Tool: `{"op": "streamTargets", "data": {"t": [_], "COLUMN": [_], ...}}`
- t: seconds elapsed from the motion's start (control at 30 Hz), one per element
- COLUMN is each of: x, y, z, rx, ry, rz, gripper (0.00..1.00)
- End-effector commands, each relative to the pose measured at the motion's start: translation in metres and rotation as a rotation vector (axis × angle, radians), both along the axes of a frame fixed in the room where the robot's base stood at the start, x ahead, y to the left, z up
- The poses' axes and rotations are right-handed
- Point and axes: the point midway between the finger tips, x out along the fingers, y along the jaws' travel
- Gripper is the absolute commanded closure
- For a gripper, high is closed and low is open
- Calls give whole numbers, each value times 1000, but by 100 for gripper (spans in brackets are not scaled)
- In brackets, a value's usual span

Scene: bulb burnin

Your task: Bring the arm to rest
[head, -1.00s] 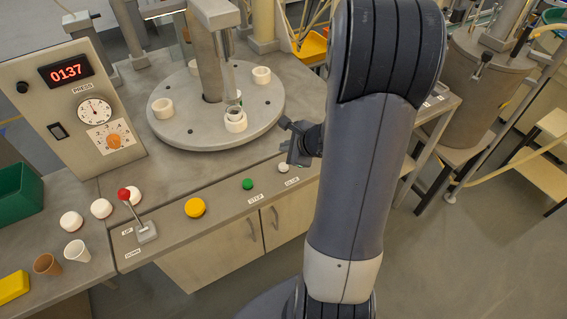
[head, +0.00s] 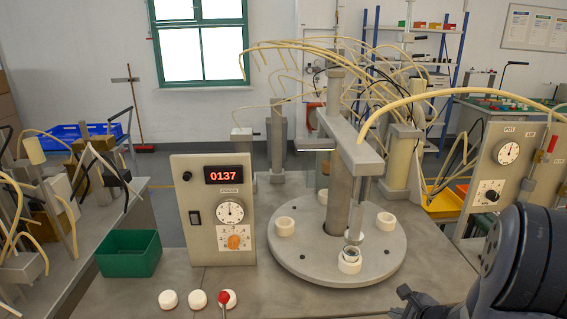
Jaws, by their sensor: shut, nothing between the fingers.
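My arm (head: 520,262) fills the lower right corner of the head view. My gripper (head: 408,297) shows partly at its left side, low in the picture, shut and empty. It is to the right of and nearer than the round turntable (head: 290,262), apart from it. The rest of the gripper and the arm's lower links are out of view or hidden.
The turntable carries several white ring sockets (head: 285,227) under a grey column and overhead arm (head: 345,140). A panel (head: 190,245) reading 0137 stands left. A green bin (head: 129,256), white round caps (head: 168,299) and a red lever knob (head: 224,297) are at lower left.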

Motion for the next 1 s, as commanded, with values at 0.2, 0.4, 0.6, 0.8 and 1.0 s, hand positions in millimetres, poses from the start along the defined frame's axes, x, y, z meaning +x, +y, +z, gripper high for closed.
{"op": "streamTargets", "data": {"t": [0.2, 0.4, 0.6, 0.8, 1.0], "x": [0, 0, 0, 0, 0], "y": [0, 0, 0, 0, 0], "z": [21, 47, 58, 58, 55], "rx": [-2, -1, -1, -1, -1], "ry": [-1, -2, 1, 1, 1], "rz": [1, 0, -1, -1, -1], "gripper": [100, 100, 100, 100, 100]}}
